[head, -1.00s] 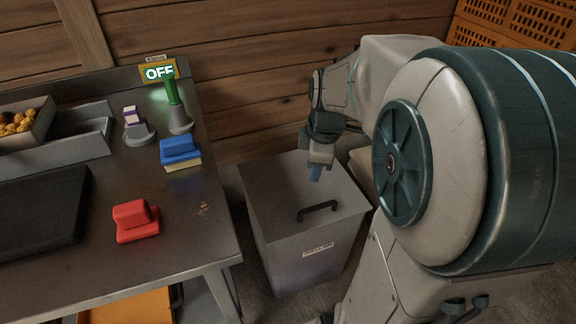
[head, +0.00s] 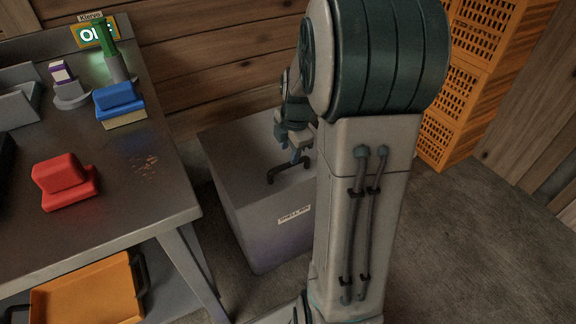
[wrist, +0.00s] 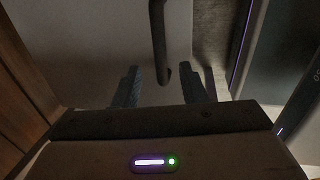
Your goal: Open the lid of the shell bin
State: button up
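The grey shell bin (head: 250,215) stands on the floor beside the table, its labelled front showing. Its flat lid (head: 222,135) is shut. A dark bar handle (head: 275,175) sits on the lid and shows in the wrist view (wrist: 158,30). My gripper (head: 299,158) is low over the lid at the handle, partly hidden by my arm. In the wrist view my gripper (wrist: 170,88) is open, and the handle's near end lies between the two fingers in the picture. I cannot tell whether the fingers touch the lid or handle.
A metal table (head: 120,175) stands close at left with a red block-shaped tool (head: 65,182) and a blue brush-like tool (head: 119,101). An orange tray (head: 85,295) is below it. Orange crates (head: 465,85) are stacked at right. Wooden wall behind; open floor at right.

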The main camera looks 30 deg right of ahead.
aim_at(287, 164)
jog(key=f, duration=0.2)
jog(key=w+f+b, duration=0.1)
jog(key=f, duration=0.2)
jog(key=shift+f, duration=0.2)
grip_shut()
